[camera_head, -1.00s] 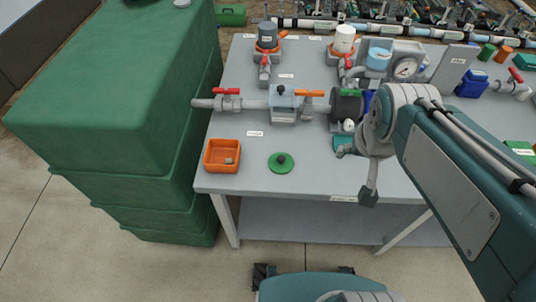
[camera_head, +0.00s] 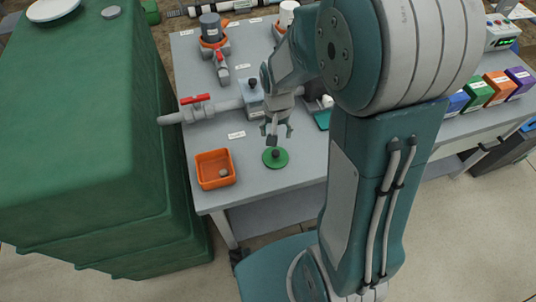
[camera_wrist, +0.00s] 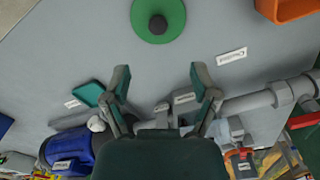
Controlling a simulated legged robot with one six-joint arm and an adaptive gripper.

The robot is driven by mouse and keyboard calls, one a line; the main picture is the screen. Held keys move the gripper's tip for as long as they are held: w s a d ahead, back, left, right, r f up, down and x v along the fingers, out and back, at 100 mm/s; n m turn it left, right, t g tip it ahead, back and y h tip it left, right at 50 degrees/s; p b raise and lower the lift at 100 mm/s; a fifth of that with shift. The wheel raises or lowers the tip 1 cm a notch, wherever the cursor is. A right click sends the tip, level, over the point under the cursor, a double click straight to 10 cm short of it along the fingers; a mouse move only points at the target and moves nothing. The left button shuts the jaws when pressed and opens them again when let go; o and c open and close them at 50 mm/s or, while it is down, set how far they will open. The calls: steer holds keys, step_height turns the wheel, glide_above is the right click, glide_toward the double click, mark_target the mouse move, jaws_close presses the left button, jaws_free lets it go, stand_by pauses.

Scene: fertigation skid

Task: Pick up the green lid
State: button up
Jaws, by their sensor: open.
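The green lid (camera_head: 275,158) is a round disc with a dark knob in its middle. It lies flat on the grey table (camera_head: 262,190) near the front edge, right of the orange tray. In the wrist view the lid (camera_wrist: 176,20) is at the top centre, cut off by the frame edge. My gripper (camera_head: 277,138) is above the table, just behind the lid in the head view. In the wrist view its two fingers (camera_wrist: 158,72) are spread wide with nothing between them. The lid lies beyond the fingertips, apart from them.
An orange tray (camera_head: 201,179) with a small grey piece in it stands left of the lid. A pipe with a red-handled valve (camera_head: 195,99) runs behind. A large green tank (camera_head: 90,130) stands left of the table. Coloured boxes (camera_head: 497,85) stand at the right.

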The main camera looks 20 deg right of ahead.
glide_above(275, 152)
steer(key=d, duration=0.1)
steer(key=f, duration=0.4)
steer(key=shift+w+d+f, duration=0.1)
steer(key=shift+w, duration=0.1)
steer(key=f, duration=0.1)
steer(key=a+f, duration=0.1)
steer(key=f, duration=0.3)
steer(key=shift+s+a, duration=0.2)
steer(key=shift+a, duration=0.05)
steer(key=shift+d+f, duration=0.15)
steer(key=shift+f, duration=0.1)
steer(key=shift+d+f, duration=0.1)
steer(key=shift+d, duration=0.2)
steer(key=shift+a, duration=0.2)
steer(key=c, duration=1)
steer(key=shift+a, duration=0.1)
jaws_close()
